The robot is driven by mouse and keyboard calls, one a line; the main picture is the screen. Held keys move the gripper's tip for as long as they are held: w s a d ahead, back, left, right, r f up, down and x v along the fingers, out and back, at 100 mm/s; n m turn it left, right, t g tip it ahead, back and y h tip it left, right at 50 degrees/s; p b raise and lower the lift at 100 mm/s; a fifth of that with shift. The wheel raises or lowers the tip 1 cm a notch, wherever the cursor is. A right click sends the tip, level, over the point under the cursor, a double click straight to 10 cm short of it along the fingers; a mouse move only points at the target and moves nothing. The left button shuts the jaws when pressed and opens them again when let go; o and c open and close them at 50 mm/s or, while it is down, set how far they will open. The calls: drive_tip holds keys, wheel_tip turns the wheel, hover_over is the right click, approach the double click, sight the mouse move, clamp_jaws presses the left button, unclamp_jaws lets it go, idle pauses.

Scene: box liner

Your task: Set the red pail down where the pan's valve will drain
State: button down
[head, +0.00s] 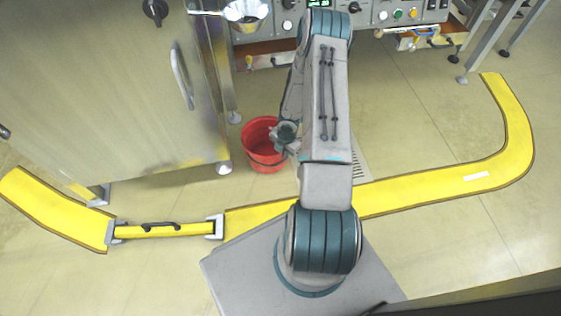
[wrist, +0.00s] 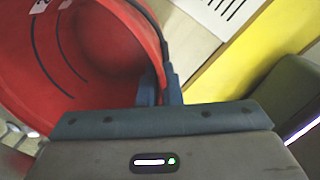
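The red pail (head: 262,146) is in the middle of the head view, upright or nearly so, just right of the big steel cabinet's foot. It fills the upper left of the wrist view (wrist: 100,45), its inside empty as far as I see. My gripper (head: 287,138) is at the pail's right side. In the wrist view its two fingers (wrist: 159,92) sit either side of the pail's rim, closed on it. I cannot tell whether the pail touches the floor. A shiny metal bowl-like part (head: 246,12) shows at the top; I cannot make out a pan valve.
A steel cabinet (head: 110,90) stands at left. A control panel (head: 400,12) runs along the top. A slotted floor grate (head: 359,162) lies right of my arm, also in the wrist view (wrist: 228,8). Yellow floor barrier strips (head: 420,190) cross the front. Floor at right is clear.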

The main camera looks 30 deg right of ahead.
sight(281, 158)
drive_tip(key=shift+w+a+f, duration=0.3)
drive_tip(key=shift+a+f, duration=0.1)
drive_tip(key=shift+f+b, duration=1.55)
drive_tip(key=shift+f, duration=0.35)
drive_tip(key=shift+f, duration=0.15)
drive_tip(key=c, duration=1.6)
unclamp_jaws()
drive_tip(key=r+p, duration=0.2)
drive_tip(key=r, duration=0.2)
drive_tip(key=r+p, duration=0.2)
drive_tip(key=r, duration=0.2)
drive_tip(key=s+r+p, duration=0.1)
drive_tip(key=r+p, duration=0.2)
drive_tip(key=r, duration=0.1)
drive_tip(key=shift+d+r, duration=0.2)
drive_tip(key=shift+d, duration=0.05)
